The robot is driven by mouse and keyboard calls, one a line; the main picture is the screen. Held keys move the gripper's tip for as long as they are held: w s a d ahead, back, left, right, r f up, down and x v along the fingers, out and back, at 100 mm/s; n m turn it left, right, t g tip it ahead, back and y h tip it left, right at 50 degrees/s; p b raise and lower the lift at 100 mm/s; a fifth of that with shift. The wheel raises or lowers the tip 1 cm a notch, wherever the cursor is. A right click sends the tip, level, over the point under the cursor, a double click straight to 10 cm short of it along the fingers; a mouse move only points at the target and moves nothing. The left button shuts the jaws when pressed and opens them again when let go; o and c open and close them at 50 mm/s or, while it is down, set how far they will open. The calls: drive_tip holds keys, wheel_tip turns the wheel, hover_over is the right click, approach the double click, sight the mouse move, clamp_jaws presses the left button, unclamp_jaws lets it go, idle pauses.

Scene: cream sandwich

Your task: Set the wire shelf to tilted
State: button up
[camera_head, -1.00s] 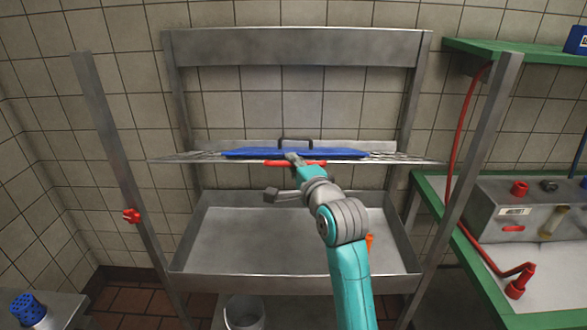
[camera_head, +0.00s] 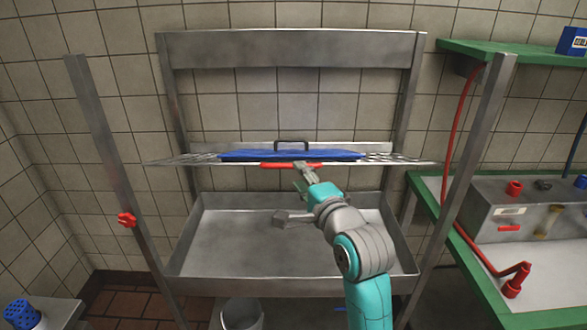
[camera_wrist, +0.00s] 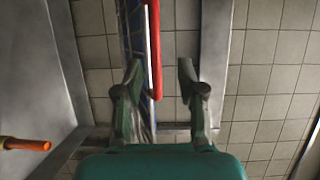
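The wire shelf (camera_head: 200,157) spans the metal rack and shows nearly edge-on, looking about level. A red handle (camera_head: 275,165) runs along its front edge. A blue tray or lid (camera_head: 240,155) with a dark handle lies on the shelf. My gripper (camera_head: 301,168) is at the red handle, just right of its middle. In the wrist view my gripper (camera_wrist: 158,70) is open, and the red handle (camera_wrist: 154,45) lies between its fingers, closer to the left one. Contact cannot be told. The shelf's front edge (camera_wrist: 146,55) shows beside the handle.
A deep metal basin (camera_head: 230,250) is below the shelf, with a bucket (camera_head: 242,314) under it. Metal posts stand at both sides; the left one bears a red knob (camera_head: 127,219). An orange-handled thing (camera_wrist: 25,144) shows in the wrist view. A green-edged table (camera_head: 470,265) stands right.

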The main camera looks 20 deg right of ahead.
drive_tip(key=s, duration=0.4)
drive_tip(key=shift+s+d+r, duration=0.15)
drive_tip(key=shift+s+d, duration=0.05)
drive_tip(key=shift+s, duration=0.1)
drive_tip(key=s+f+n+g+h, duration=0.1)
drive_tip(key=s+f+n, duration=0.3)
drive_tip(key=s+f, duration=0.65)
drive_tip(key=s+f+n+h, duration=0.1)
drive_tip(key=s+f+n, duration=0.2)
drive_tip(key=s+f, duration=0.75)
drive_tip(key=s+f+n, duration=0.2)
drive_tip(key=s+n, duration=0.1)
drive_tip(key=s, duration=0.5)
drive_tip(key=s+a+f+n+g, duration=0.1)
drive_tip(key=s+f+n, duration=0.1)
drive_tip(key=s, duration=0.6)
drive_tip(key=s+f+n, duration=0.2)
drive_tip(key=s+n, duration=0.3)
drive_tip(key=s, duration=0.3)
drive_tip(key=shift+a+f+g, duration=0.25)
drive_tip(key=shift+g, duration=0.15)
idle(0.7)
